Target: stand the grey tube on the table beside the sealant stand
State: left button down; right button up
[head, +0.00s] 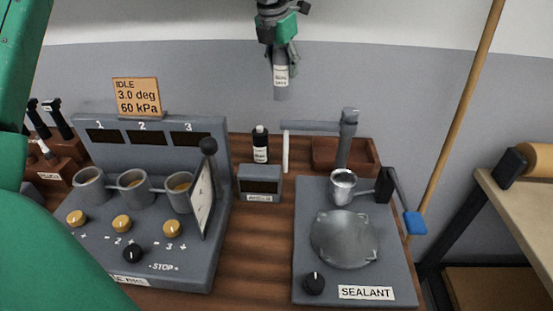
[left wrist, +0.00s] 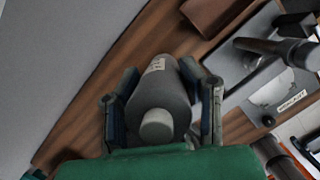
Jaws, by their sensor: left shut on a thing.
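The grey tube (head: 281,88), with a white label, is held upright by my left gripper (head: 279,58) high in the head view, in front of the grey wall. In the left wrist view the tube (left wrist: 160,98) lies between the two fingers, which are shut on it. The sealant stand (head: 313,222) is a grey base on the wooden table (head: 249,239), with a cup, a round plate and a SEALANT label. In the left wrist view the stand (left wrist: 240,108) is at the right. My right gripper is not in view.
A dark bottle (head: 260,148) stands behind a small grey display box (head: 260,185). A reddish-brown tray (head: 362,158) lies behind the stand. The control console (head: 185,275) fills the left side. A strip of bare table lies between console and stand.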

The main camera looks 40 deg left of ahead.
pick_arm(q)
jog(key=shift+s+a+f+b, duration=0.15)
jog(key=shift+f+b, duration=0.15)
jog(key=shift+f, duration=0.35)
notch_tip(320, 180, down, 18)
jog(key=b, duration=0.9)
jog(key=shift+s, duration=0.1)
jog(key=shift+s+r, duration=0.1)
jog(key=c, duration=1)
grip_release()
